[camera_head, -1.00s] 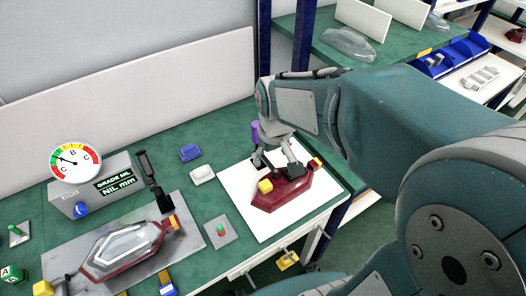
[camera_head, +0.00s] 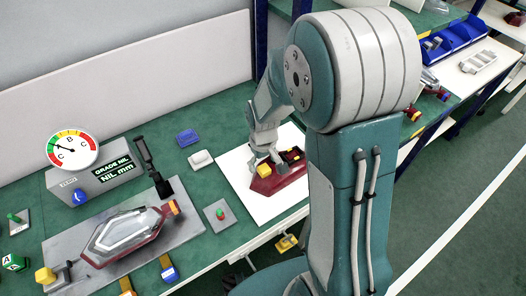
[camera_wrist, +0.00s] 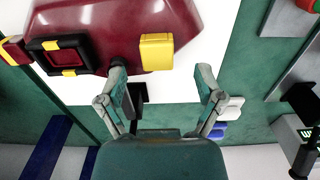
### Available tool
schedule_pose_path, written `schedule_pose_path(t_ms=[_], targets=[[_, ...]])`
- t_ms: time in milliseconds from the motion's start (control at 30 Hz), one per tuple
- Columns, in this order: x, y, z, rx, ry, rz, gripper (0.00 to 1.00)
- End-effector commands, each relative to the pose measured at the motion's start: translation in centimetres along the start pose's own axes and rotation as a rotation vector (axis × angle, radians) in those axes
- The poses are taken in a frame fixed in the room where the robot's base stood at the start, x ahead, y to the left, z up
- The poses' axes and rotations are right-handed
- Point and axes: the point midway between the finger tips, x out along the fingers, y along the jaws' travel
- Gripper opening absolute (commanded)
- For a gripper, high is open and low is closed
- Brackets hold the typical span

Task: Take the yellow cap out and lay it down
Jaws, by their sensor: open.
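The dark red tail lamp (camera_head: 272,186) lies on a white sheet at the table's right end. The yellow cap (camera_head: 264,170) sits in the lamp's edge, and in the wrist view this cap (camera_wrist: 157,52) is a yellow block at the lamp's near edge. My gripper (camera_head: 266,157) is above the lamp, close to the cap. In the wrist view my gripper (camera_wrist: 162,82) is open, its two fingers apart with nothing gripped; the cap shows just beyond the fingertips, nearer the left one. My arm hides the lamp's right end in the head view.
A black square frame with yellow tabs (camera_wrist: 62,56) is on the lamp. A dark part (camera_wrist: 138,92) shows beside the left finger. A white block (camera_head: 201,159) and blue block (camera_head: 188,137) lie left of the sheet (camera_head: 236,170). A fixture (camera_head: 70,250) holds another lamp farther left.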

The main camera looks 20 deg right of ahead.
Motion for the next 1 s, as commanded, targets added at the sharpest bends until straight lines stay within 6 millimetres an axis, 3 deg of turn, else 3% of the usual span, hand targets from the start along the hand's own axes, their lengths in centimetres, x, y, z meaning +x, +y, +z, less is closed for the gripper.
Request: schedule_pose_path(t_ms=[200, 533, 567, 733, 767, 900, 933, 1000], targets=[[2.5, 0.0, 0.0, 0.001, 0.000, 0.000, 0.86], [2.9, 0.0, 0.0, 0.000, 0.001, 0.000, 0.86], [2.9, 0.0, 0.0, 0.000, 0.001, 0.000, 0.81], [2.9, 0.0, 0.0, 0.001, 0.001, 0.000, 0.06], [2.9, 0.0, 0.0, 0.001, 0.001, 0.000, 0.01], [3.0, 0.0, 0.0, 0.000, 0.000, 0.000, 0.00], [3.0, 0.0, 0.0, 0.000, 0.000, 0.000, 0.31], [3.0, 0.0, 0.0, 0.000, 0.000, 0.000, 0.00]])
